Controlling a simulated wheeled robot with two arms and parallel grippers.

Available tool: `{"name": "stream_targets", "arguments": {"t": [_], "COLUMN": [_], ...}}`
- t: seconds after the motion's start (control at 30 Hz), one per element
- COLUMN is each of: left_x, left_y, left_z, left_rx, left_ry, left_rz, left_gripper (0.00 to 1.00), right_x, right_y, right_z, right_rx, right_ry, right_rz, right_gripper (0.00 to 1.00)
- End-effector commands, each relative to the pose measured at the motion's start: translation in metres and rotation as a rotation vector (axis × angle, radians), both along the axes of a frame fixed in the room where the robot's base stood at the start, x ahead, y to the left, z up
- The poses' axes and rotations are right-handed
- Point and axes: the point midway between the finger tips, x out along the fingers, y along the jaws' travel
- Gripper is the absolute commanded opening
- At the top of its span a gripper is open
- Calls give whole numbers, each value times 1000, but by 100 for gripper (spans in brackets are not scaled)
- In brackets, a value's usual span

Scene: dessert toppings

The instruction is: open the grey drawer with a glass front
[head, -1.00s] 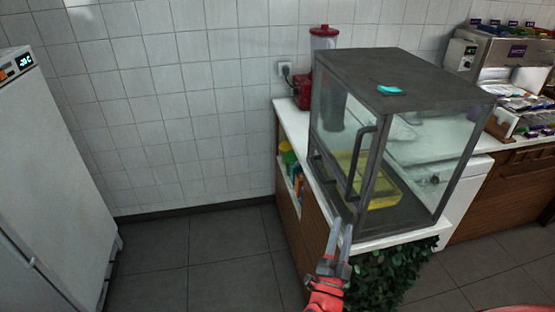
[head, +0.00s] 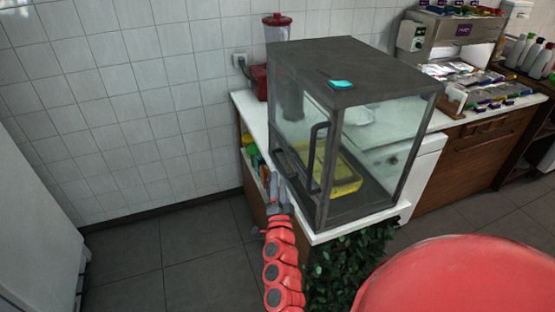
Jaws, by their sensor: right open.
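The grey glass-fronted case (head: 352,46) stands on the white counter, in the middle of the head view. Its glass door with a dark vertical handle (head: 313,160) faces left and looks shut. A yellow tray (head: 346,187) shows inside through the glass. My right gripper (head: 277,188) is open and empty. In the picture it is left of the handle and lower, beside the lower left edge of the case. I cannot tell whether it touches the case. My left gripper is not in view.
A turquoise item (head: 341,84) lies on top of the case. A red blender (head: 276,29) stands behind it. Leafy greenery (head: 345,265) hangs below the counter's front. A white fridge (head: 35,220) stands at left, with free floor (head: 170,245) between.

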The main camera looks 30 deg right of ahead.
Motion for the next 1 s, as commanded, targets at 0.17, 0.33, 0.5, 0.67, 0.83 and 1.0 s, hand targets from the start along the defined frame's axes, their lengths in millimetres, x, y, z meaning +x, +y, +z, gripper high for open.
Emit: {"name": "stream_targets", "arguments": {"t": [0.17, 0.33, 0.5, 0.67, 0.83, 1.0], "left_x": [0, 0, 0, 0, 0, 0], "left_y": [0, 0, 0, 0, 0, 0], "left_z": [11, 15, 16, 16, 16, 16], "left_rx": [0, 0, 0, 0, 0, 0], "left_ry": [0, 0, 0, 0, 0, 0], "left_rz": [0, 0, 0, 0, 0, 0], "left_gripper": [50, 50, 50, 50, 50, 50], "right_x": [32, 53, 64, 66, 66, 66], "right_y": [-20, -34, -41, -43, -43, -43], "right_z": [12, 16, 16, 16, 16, 17], "right_rx": [-3, -5, 0, 0, 0, 0], "right_ry": [0, -2, 1, 1, 0, 0], "right_rz": [2, 1, 2, 1, 0, 0], "right_gripper": [47, 47, 47, 47, 47, 18]}}
